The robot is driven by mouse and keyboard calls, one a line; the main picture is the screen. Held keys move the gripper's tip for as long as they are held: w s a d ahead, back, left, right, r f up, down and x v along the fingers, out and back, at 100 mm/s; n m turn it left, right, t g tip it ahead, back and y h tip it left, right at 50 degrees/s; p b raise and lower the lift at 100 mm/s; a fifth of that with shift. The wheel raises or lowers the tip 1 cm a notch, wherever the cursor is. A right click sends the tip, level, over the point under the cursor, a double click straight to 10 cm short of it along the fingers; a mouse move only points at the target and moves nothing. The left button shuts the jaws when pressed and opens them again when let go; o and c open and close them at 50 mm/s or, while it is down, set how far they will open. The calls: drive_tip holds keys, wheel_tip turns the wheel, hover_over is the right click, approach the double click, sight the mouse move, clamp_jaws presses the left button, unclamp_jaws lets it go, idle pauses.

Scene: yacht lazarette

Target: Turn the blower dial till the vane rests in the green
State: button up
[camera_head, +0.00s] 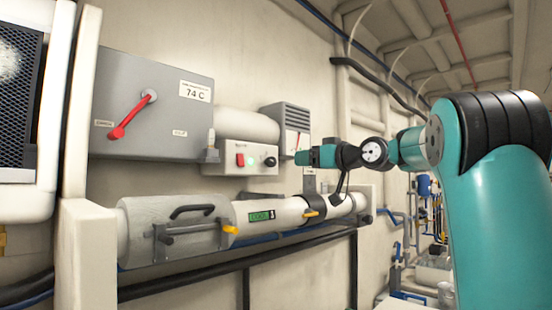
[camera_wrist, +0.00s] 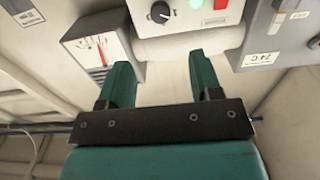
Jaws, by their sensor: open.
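The dial is a round black knob with a light mark on the grey control box (camera_head: 240,157); it shows in the head view (camera_head: 270,161) and at the top of the wrist view (camera_wrist: 160,12).
A red button (camera_head: 240,160) sits left of the dial. A large grey box (camera_head: 150,105) with a red lever (camera_head: 132,114) is further left. Below runs a pale pipe (camera_head: 285,213) with a green label and yellow-handled latches. Free space lies before the wall.

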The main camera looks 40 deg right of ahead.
sight(273, 162)
drive_tip(key=w+p, duration=0.1)
drive_tip(key=w, duration=0.3)
drive_tip(key=w+a+p, duration=0.1)
drive_tip(key=w+p, duration=0.1)
drive_tip(key=w, duration=0.2)
drive_tip(key=w+p, duration=0.2)
drive_tip(key=w, duration=0.2)
drive_tip(key=shift+w+a, duration=0.15)
drive_tip(key=shift+a, duration=0.25)
drive_tip(key=shift+c, duration=0.4)
drive_tip(key=c, duration=0.8)
drive_tip(key=shift+c, duration=0.2)
drive_tip(key=shift+m, duration=0.3)
drive_tip(key=m, duration=0.5)
drive_tip(key=shift+p, duration=0.35)
drive_tip(key=m+p, duration=0.1)
drive_tip(key=m, duration=0.5)
drive_tip(key=shift+p, duration=0.35)
drive_tip(key=shift+m, duration=0.3)
